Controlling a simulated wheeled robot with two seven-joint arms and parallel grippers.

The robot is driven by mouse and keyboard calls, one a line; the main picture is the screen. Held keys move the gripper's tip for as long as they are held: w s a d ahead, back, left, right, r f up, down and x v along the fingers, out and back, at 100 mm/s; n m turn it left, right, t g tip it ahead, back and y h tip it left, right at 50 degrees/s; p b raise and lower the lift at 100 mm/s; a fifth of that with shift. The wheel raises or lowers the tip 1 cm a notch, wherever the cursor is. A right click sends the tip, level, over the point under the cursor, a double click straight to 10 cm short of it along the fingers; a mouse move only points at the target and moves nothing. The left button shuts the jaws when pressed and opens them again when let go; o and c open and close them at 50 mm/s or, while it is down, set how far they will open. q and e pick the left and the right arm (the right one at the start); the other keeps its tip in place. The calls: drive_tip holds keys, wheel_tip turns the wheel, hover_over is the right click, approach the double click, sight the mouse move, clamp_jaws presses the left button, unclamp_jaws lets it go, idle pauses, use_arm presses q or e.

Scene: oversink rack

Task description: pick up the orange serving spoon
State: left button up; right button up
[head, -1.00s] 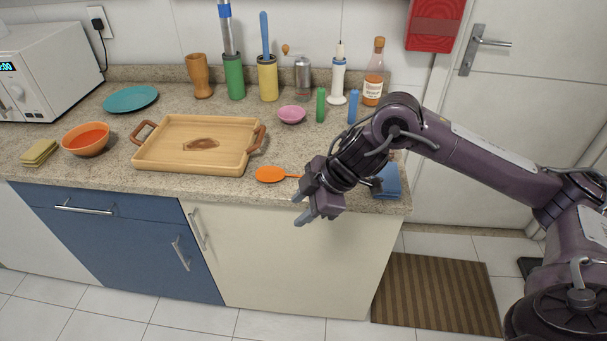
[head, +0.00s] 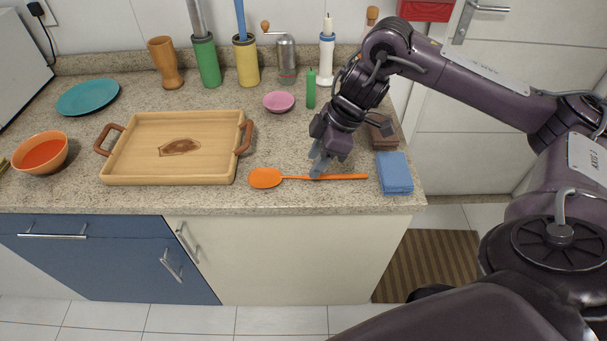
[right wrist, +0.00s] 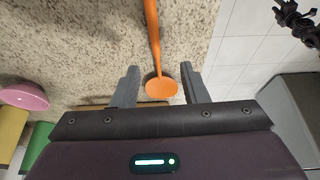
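The orange serving spoon (head: 265,178) lies on the counter near its front edge, right of the wooden tray, its handle pointing right. My right gripper (head: 318,172) is over the handle, fingers pointing down; in this view the fingertips overlap the handle. In the right wrist view the two fingers (right wrist: 160,77) are spread apart, with the spoon (right wrist: 153,40) showing between them and nothing gripped. Whether the fingertips touch the counter is unclear. My left gripper is not in view.
A wooden tray (head: 222,176) with brown handles stands left of the spoon. Folded blue cloths (head: 394,173) lie near the handle's right end. The counter's front edge is close.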

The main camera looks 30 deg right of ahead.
drive_tip(key=x, duration=0.2)
drive_tip(key=shift+w+f, duration=0.15)
drive_tip(key=shift+f, duration=0.3)
drive_tip(key=shift+x, duration=0.8)
drive_tip(key=shift+d, duration=0.1)
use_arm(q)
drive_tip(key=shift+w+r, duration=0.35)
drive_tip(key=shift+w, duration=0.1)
use_arm(e)
clamp_jaws()
